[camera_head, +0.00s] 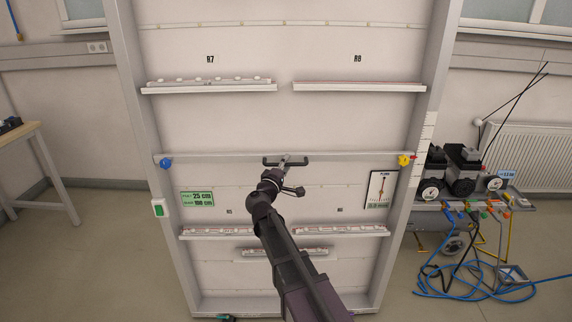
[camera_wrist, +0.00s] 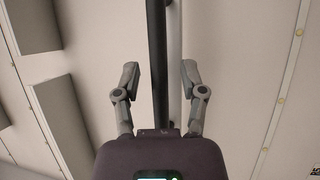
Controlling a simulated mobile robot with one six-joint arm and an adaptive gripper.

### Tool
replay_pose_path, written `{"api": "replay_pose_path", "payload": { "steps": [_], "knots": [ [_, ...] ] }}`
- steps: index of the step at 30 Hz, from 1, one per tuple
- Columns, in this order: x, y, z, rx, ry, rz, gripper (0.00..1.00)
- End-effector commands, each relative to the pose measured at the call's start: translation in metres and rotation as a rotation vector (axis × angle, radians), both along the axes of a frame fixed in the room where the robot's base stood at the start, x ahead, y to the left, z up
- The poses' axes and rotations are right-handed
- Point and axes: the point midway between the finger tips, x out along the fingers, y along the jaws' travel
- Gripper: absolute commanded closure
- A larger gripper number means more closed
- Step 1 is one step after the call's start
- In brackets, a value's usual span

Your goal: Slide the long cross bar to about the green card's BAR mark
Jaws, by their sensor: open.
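The long pale cross bar (camera_head: 225,157) runs level across the tall white frame. It has a blue knob (camera_head: 166,163) at its left end and a yellow knob (camera_head: 404,160) at its right. A black handle (camera_head: 270,163) sits at its middle; in the wrist view the dark handle (camera_wrist: 157,60) runs up the picture beside the paler bar (camera_wrist: 175,50). My gripper (camera_wrist: 160,78) is open, with one finger on each side of the handle and bar, gaps showing. In the head view my gripper (camera_head: 284,166) is at the handle. The green card (camera_head: 197,198) hangs lower left, reading 25 cm and 100 cm.
A scale strip (camera_head: 428,140) runs up the right post, with a red pointer near the yellow knob. Ledges (camera_head: 210,87) sit above and below the bar. A dial card (camera_head: 382,190) hangs at lower right. A cart with hoses (camera_head: 470,205) stands right of the frame.

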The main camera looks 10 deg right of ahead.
Motion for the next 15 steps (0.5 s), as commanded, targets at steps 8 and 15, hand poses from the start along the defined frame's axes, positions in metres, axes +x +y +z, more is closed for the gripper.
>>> {"api": "replay_pose_path", "payload": {
  "steps": [8,15],
  "knots": [
    [0.0002,-0.0001,0.0000,0.000,0.000,0.000,0.49],
    [0.0002,-0.0001,0.0000,0.000,0.000,0.000,1.00]
  ]
}}
